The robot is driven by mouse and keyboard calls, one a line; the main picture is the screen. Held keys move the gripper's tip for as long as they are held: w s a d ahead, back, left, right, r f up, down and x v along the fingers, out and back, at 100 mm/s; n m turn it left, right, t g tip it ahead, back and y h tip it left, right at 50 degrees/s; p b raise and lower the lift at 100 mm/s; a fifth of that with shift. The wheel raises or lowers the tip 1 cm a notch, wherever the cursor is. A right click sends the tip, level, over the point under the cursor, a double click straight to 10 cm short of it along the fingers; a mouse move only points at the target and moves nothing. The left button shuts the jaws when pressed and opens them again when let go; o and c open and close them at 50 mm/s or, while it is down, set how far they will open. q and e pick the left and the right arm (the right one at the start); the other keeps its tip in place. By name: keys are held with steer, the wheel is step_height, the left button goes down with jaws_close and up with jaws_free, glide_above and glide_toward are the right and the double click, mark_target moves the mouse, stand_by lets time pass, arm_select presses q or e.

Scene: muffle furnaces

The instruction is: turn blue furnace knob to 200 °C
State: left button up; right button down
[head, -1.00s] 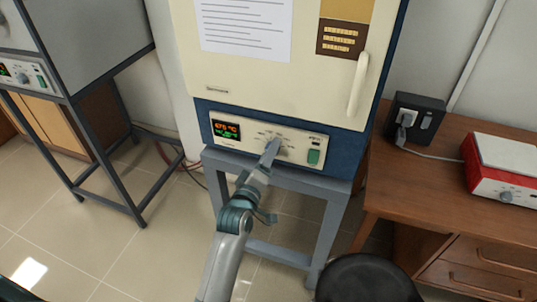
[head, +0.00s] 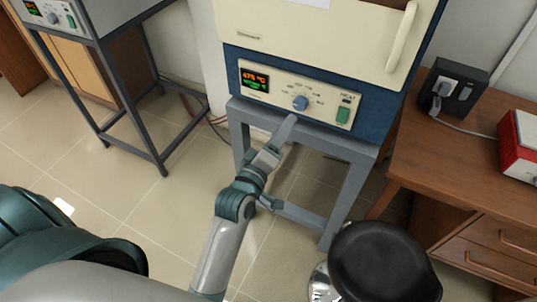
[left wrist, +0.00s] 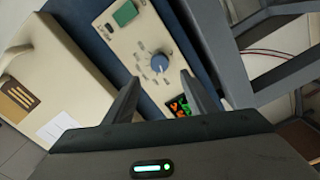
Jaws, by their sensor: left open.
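The blue furnace (head: 372,128) has a cream door and a cream control panel. Its blue knob (head: 300,103) sits mid-panel with a printed dial around it. The display (head: 255,80) left of it shows orange digits that look like 475 °C, with green digits below. My left gripper (head: 291,120) is just below and in front of the knob. In the left wrist view the knob (left wrist: 163,62) lies just beyond the two spread fingers (left wrist: 161,80), apparently clear of them. The gripper is open and empty. My right gripper is not in view.
A green switch (head: 343,116) is right of the knob. The furnace stands on a grey metal stand (head: 345,205). A black stool (head: 380,262) is in front at right, beside a wooden desk (head: 450,180). Another furnace stand (head: 150,135) is at left. Tiled floor lies between.

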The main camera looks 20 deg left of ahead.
arm_select(q)
steer(key=s+b, duration=0.1)
steer(key=s, duration=0.7)
steer(key=shift+a+b, duration=0.15)
steer(key=shift+b, duration=0.15)
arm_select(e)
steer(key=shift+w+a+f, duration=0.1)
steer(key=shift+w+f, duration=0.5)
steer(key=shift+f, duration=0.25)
arm_select(q)
steer(key=shift+w, duration=0.1)
